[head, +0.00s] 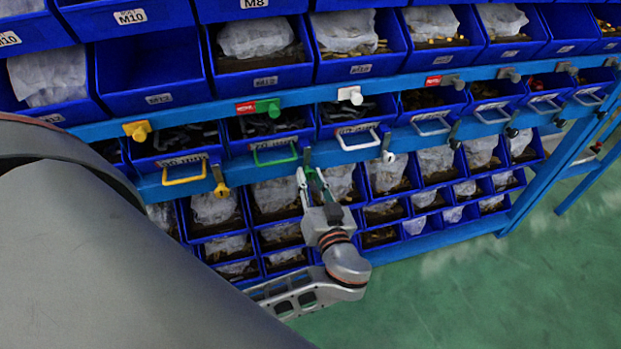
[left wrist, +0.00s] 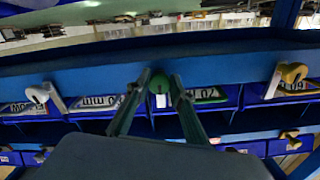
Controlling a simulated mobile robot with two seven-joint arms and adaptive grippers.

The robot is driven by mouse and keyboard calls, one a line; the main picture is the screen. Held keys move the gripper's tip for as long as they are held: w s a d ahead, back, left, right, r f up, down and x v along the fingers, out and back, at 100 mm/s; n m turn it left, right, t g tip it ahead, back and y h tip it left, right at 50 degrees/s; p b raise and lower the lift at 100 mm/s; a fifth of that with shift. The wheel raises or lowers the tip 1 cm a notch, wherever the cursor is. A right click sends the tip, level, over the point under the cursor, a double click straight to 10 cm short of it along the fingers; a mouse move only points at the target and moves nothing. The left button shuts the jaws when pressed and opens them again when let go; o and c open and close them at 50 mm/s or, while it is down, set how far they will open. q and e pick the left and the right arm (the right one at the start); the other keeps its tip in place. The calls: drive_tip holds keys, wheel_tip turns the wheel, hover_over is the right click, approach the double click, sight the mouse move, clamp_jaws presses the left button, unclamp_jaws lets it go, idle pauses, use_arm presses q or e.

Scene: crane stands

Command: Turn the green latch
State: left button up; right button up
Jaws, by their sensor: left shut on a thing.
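The green latch (left wrist: 160,82) is a small round green knob with a pale plate below it in the left wrist view. My left gripper (head: 309,172) is at the lower blue rail, just right of the green drawer handle (head: 275,156) in the head view. Its two fingers are closed on the green latch, one on each side. In the head view the fingers mostly hide the latch. My right gripper is not in view.
A yellow latch (head: 221,186) hangs left of my left gripper and a white latch (head: 388,154) to its right. A green knob (head: 268,107) sits on the upper rail (head: 200,111). Blue bins fill the rack. Open green floor (head: 450,295) lies at lower right.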

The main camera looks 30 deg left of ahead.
use_arm(q)
drive_tip(key=m, duration=0.2)
drive_tip(key=shift+m, duration=0.3)
drive_tip(key=m, duration=0.4)
drive_tip(key=shift+r+m+p, duration=0.1)
drive_tip(key=shift+m+p, duration=0.2)
drive_tip(key=shift+p, duration=0.05)
drive_tip(key=m+p, duration=0.2)
drive_tip(key=m, duration=0.3)
drive_tip(key=shift+r, duration=0.1)
drive_tip(key=shift+m+p, duration=0.95)
drive_tip(key=shift+m, duration=1.55)
drive_tip(key=o, duration=1.1)
